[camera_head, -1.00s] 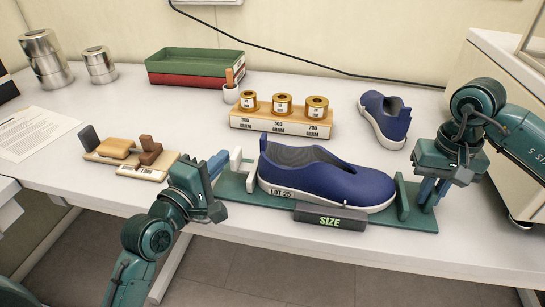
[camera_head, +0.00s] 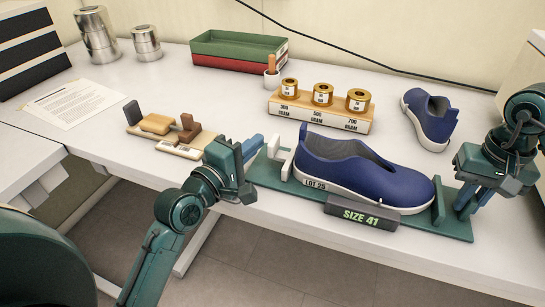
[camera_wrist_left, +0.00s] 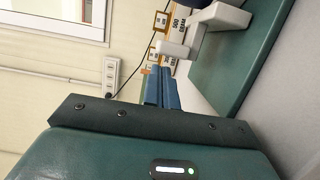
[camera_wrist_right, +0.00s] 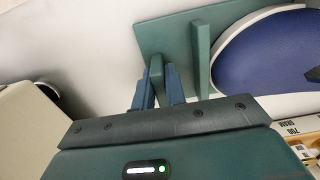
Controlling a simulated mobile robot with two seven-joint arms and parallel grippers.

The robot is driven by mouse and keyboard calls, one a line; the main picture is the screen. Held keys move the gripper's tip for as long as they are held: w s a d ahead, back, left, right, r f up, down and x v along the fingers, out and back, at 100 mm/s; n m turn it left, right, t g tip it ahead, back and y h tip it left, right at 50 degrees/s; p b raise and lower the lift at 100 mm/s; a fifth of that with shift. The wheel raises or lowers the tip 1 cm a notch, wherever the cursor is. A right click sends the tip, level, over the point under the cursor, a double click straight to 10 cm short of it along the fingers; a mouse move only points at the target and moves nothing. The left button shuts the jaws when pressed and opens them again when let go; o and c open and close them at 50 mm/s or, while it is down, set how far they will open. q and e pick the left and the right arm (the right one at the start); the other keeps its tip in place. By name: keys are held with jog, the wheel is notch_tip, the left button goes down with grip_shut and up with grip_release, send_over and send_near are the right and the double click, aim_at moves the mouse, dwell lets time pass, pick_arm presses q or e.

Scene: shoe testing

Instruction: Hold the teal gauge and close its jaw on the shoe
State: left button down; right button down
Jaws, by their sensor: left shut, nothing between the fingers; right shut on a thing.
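The teal gauge (camera_head: 262,178) lies along the table's front edge, with its white sliding jaw (camera_head: 284,164) at the left and a teal end stop (camera_head: 439,200) at the right. A navy shoe (camera_head: 365,172) marked LOT 25 lies on it, heel close against the jaw and toe near the stop. The gauge's display (camera_head: 362,214) reads SIZE 41. My left gripper (camera_head: 256,145) is shut and empty just left of the jaw; its fingers (camera_wrist_left: 162,88) show together. My right gripper (camera_head: 466,202) is shut on the gauge's teal end post (camera_wrist_right: 157,78).
Behind the shoe stands a wooden block with brass weights (camera_head: 322,108). A second navy shoe (camera_head: 430,120) lies at the back right. A wooden fixture (camera_head: 165,128) lies left of my left gripper. A green and red tray (camera_head: 238,50) and metal cylinders (camera_head: 97,35) stand further back.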

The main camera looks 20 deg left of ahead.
pick_arm(q)
jog(key=shift+a, duration=1.15)
jog(key=v, duration=1)
pick_arm(e)
jog(key=shift+d, duration=0.1)
jog(key=c, duration=1.4)
grip_release()
jog(key=shift+o, duration=0.2)
notch_tip(320, 180, up, 12)
